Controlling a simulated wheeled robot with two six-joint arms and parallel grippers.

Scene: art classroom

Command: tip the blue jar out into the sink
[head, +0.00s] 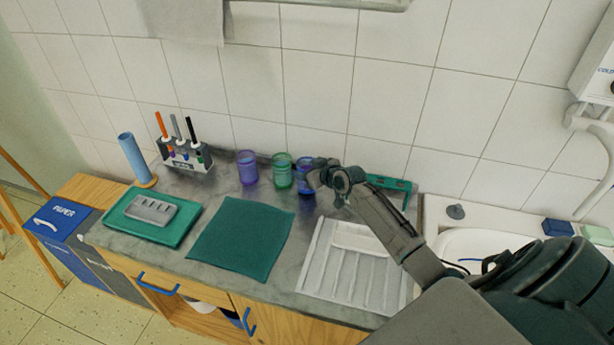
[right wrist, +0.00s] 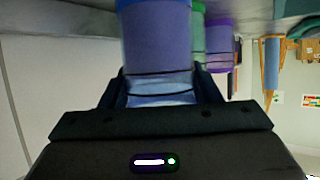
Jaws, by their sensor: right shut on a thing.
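The blue jar (head: 306,192) stands at the right end of a row of three jars at the back of the counter, partly hidden by my right gripper (head: 318,180). In the right wrist view the blue jar (right wrist: 158,42) fills the space between the fingers, and the right gripper (right wrist: 160,92) is shut on it. The jar looks upright and at counter level; I cannot tell if it touches the counter. The white sink (head: 455,243) is at the right, partly hidden behind my right arm. My left gripper is not in view.
A green jar (head: 282,172) and a purple jar (head: 247,168) stand just left of the blue jar. A green rack (head: 390,183) and a white ribbed drainer (head: 345,265) lie between jar and sink. A dark stopper (head: 456,211) sits on the sink's rim.

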